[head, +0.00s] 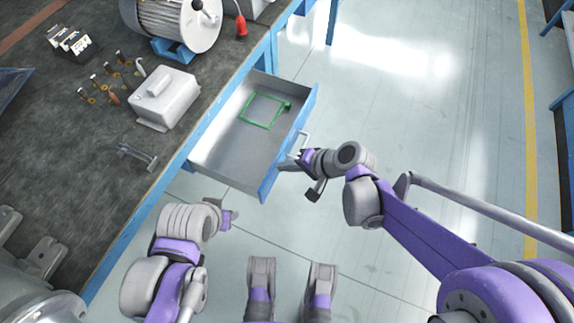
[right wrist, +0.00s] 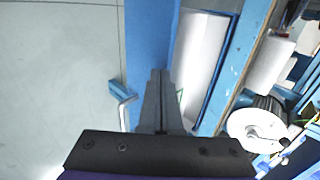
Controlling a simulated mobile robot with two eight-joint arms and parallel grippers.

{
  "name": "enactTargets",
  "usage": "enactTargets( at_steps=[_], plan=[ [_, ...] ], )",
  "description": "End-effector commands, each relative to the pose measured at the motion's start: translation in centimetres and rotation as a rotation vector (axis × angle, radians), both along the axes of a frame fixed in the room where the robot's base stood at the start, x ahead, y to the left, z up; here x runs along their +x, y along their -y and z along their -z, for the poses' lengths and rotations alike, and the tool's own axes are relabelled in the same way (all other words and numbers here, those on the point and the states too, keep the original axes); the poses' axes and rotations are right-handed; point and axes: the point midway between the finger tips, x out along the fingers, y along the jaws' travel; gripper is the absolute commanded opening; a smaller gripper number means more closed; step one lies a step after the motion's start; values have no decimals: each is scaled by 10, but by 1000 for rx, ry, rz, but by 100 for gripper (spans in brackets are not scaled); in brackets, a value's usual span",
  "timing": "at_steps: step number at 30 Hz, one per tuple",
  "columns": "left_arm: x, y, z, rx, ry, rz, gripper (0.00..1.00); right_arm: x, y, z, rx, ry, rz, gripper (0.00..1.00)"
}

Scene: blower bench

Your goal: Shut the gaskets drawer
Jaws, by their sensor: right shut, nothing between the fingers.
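The drawer (head: 240,148) stands pulled out from the bench, with grey metal walls and a blue front (head: 290,140). A green rectangular frame (head: 245,112) lies inside it. A pale bar handle (head: 301,143) sits on the front. My right gripper (head: 283,166) is shut and empty, at the drawer front close to the handle. In the right wrist view its closed fingers (right wrist: 158,78) overlap the blue front (right wrist: 149,35), beside the handle (right wrist: 124,108); I cannot tell whether they touch it. My left gripper (head: 230,218) is below the drawer's near corner in the picture, apart from it; its jaws are unclear.
The dark bench top (head: 70,150) holds a grey cast housing (head: 165,97), a motor (head: 180,22), a small metal bracket (head: 138,156) and several small brass parts. The bench's blue edge (head: 140,215) runs beside the drawer. Open floor (head: 430,90) lies right of the drawer.

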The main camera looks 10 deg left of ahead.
Motion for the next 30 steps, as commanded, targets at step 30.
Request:
enactTargets(
  at_steps=[30],
  plan=[
    [0, 0, 3, 0, -1, 0, 45, 50, -157, 0, 0, 2, -3, 0]
  ],
)
